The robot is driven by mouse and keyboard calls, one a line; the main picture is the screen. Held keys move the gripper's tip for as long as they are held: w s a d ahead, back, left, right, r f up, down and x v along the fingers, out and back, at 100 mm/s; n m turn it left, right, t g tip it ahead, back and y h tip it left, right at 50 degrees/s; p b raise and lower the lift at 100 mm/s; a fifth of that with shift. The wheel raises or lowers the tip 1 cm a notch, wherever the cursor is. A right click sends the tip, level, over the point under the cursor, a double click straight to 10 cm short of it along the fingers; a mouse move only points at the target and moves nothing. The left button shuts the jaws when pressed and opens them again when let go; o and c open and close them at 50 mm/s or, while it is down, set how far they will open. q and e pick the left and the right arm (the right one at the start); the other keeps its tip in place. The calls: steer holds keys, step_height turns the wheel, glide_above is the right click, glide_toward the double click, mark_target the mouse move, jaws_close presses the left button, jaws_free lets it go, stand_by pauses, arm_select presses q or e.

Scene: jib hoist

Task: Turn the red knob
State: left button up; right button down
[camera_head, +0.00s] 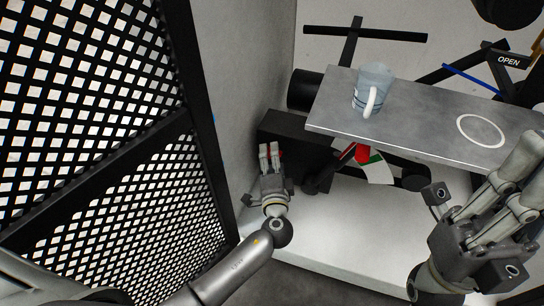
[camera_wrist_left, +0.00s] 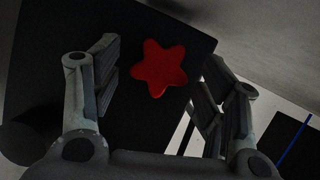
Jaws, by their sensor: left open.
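The red knob (camera_wrist_left: 160,68) is star-shaped and sits on the face of a black box in the left wrist view. It shows between the open fingers of my left gripper (camera_head: 269,152), nearer the left finger, with visible gaps to both. Whether the fingers reach its depth I cannot tell. In the head view only a bit of red shows at the fingertips, mostly hidden by them, in front of the black box (camera_head: 300,135).
A grey shelf (camera_head: 420,118) holds a blue-grey mug (camera_head: 374,85) and bears a white ring mark. Below it is a red and green dial (camera_head: 376,168). A black lattice panel (camera_head: 90,110) stands left of my left arm. An OPEN sign (camera_head: 508,60) is at the back right.

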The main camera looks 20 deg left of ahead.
arm_select(q)
steer(key=f+v, duration=0.1)
steer(key=v, duration=0.9)
steer(key=shift+s+d+r, duration=0.15)
steer(key=shift+s+r, duration=0.1)
steer(key=shift+r, duration=0.25)
